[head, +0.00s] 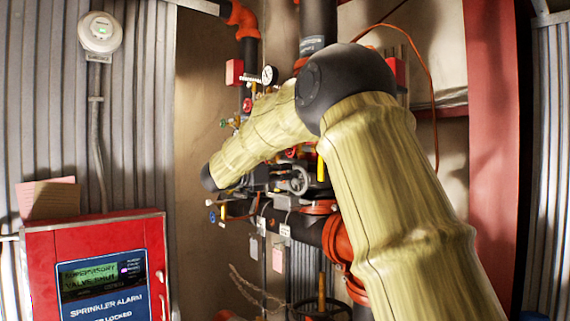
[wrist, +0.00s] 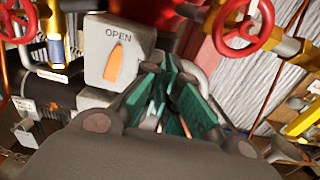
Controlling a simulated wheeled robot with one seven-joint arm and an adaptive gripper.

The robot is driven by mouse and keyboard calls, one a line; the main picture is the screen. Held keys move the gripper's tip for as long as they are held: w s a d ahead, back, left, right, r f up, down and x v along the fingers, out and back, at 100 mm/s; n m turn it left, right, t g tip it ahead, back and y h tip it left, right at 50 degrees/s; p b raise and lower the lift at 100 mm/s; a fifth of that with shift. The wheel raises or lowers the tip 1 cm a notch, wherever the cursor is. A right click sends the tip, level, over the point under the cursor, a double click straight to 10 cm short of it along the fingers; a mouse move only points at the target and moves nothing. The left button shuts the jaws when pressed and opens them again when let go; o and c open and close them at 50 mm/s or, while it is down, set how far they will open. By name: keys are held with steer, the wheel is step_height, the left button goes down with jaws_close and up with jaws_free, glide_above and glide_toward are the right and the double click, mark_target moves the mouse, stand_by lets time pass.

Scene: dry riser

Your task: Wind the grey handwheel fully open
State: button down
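The grey handwheel (head: 298,180) shows in the head view among the valves, just below my forearm and partly crowded by fittings. In the wrist view a pale grey curved piece (wrist: 206,82) shows behind the right finger; I cannot tell if it is the wheel's rim. My gripper (wrist: 170,68) shows in the wrist view with green-padded fingers pointing into the pipework, tips close together. Whether they grip something is unclear. A grey box marked OPEN (wrist: 117,50) with an orange pointer stands left of the fingers.
Red handwheels (wrist: 243,25) with brass stems flank the fingers in the wrist view. In the head view a red alarm panel (head: 95,240) stands lower left, and a pressure gauge (head: 269,75) sits above my forearm. A red post (head: 490,130) rises at right.

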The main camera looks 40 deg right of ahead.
mark_target(291, 189)
steer(key=f+p, duration=0.3)
steer(key=shift+w+d+f, duration=0.1)
steer(key=shift+w+f, duration=0.2)
steer(key=shift+f, duration=0.05)
steer(key=shift+f+b, duration=0.4)
steer(key=shift+b, duration=0.15)
steer(key=s+f+b, duration=0.1)
steer(key=b, duration=0.2)
steer(key=shift+s+d+f+b, duration=0.1)
steer(key=shift+s+f+b, duration=0.1)
steer(key=shift+b, duration=0.2)
steer(key=shift+r, duration=0.15)
steer(key=a+b, duration=0.3)
steer(key=shift+a, duration=0.4)
